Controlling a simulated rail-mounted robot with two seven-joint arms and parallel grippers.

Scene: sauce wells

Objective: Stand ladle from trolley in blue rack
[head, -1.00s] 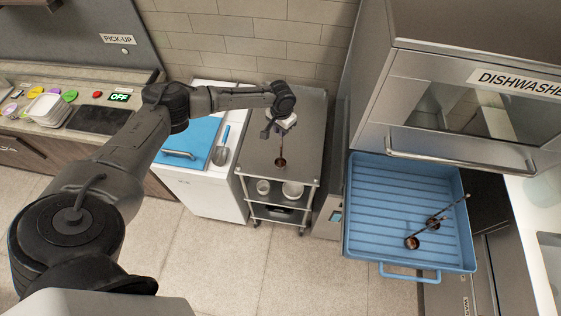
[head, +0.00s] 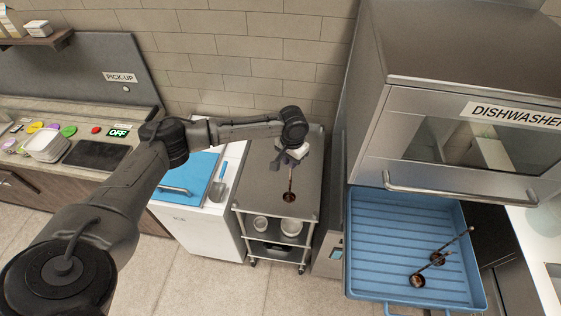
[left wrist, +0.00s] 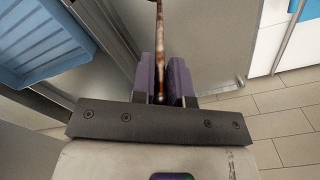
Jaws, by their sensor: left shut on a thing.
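My left gripper (head: 288,160) is shut on a dark brown ladle (head: 290,195) at the trolley (head: 309,180). The ladle hangs from the jaws with its bowl lowest, over the grey trolley top. I cannot tell whether the bowl touches the top. In the left wrist view the ladle's handle (left wrist: 159,45) runs between the two purple finger pads (left wrist: 162,82). The blue rack (head: 385,285) is to the right, below the dishwasher front. My right gripper is not in view.
The dishwasher (head: 485,130) stands above and behind the rack, its bar handle (head: 450,194) sticking out. Bowls (head: 289,225) sit on the trolley's lower shelf. A white unit with a blue lid (head: 192,175) is left of the trolley.

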